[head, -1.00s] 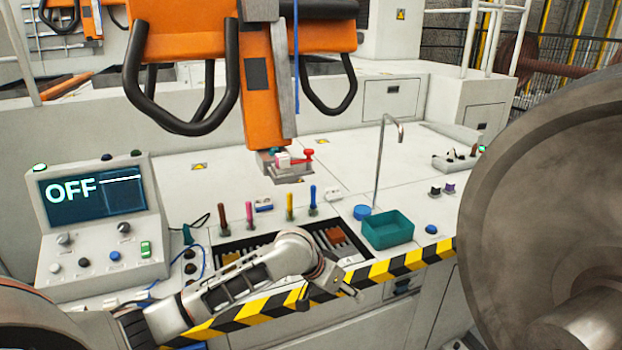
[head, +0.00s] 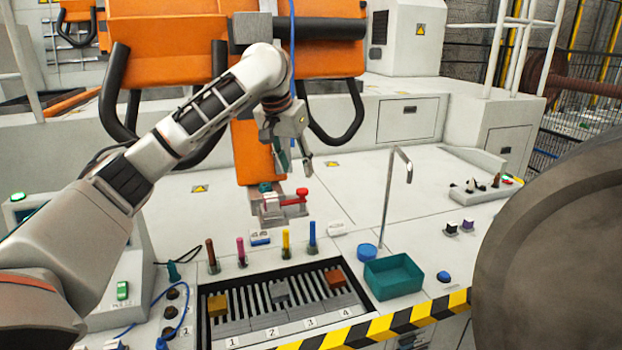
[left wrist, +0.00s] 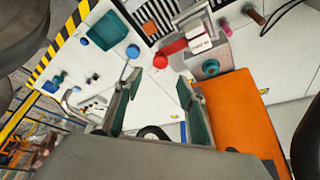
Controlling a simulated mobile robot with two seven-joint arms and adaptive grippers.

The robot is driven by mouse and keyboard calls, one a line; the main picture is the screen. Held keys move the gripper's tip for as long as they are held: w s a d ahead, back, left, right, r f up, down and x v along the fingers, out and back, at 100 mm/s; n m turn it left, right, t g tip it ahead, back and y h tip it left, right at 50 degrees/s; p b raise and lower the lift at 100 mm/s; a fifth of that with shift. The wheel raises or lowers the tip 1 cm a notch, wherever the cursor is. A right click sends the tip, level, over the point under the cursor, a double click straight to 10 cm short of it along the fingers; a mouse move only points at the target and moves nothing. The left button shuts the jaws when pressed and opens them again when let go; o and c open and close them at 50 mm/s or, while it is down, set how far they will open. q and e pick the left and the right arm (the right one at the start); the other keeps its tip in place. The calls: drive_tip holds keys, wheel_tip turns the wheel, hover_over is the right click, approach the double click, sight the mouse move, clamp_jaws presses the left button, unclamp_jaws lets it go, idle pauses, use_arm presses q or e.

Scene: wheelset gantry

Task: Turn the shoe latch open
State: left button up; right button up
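The shoe (head: 268,212) is a grey metal block at the lower end of the hanging orange arm. The red latch (head: 293,200) sticks out to the right from the shoe, with a round red end. In the left wrist view the latch (left wrist: 172,51) lies just beyond my fingertips, beside a white labelled block (left wrist: 200,43). My left gripper (head: 295,166) points down above the latch, apart from it. In the left wrist view its two teal-padded fingers (left wrist: 158,82) are spread with nothing between them. My right gripper is in neither view.
The orange arm (head: 250,150) and its black handles stand close behind my left gripper. Below are several coloured pegs, a slatted tray (head: 215,330) with small blocks, a teal bin (head: 392,275) and a thin bent pipe (head: 388,200). A large grey wheel (head: 560,250) fills the right.

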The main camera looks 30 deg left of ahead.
sight(302, 190)
use_arm(q)
drive_tip(key=x, duration=0.6)
drive_tip(key=shift+s+f, duration=0.1)
drive_tip(key=shift+f, duration=0.55)
drive_tip(key=shift+w, duration=0.25)
drive_tip(key=c, duration=1.1)
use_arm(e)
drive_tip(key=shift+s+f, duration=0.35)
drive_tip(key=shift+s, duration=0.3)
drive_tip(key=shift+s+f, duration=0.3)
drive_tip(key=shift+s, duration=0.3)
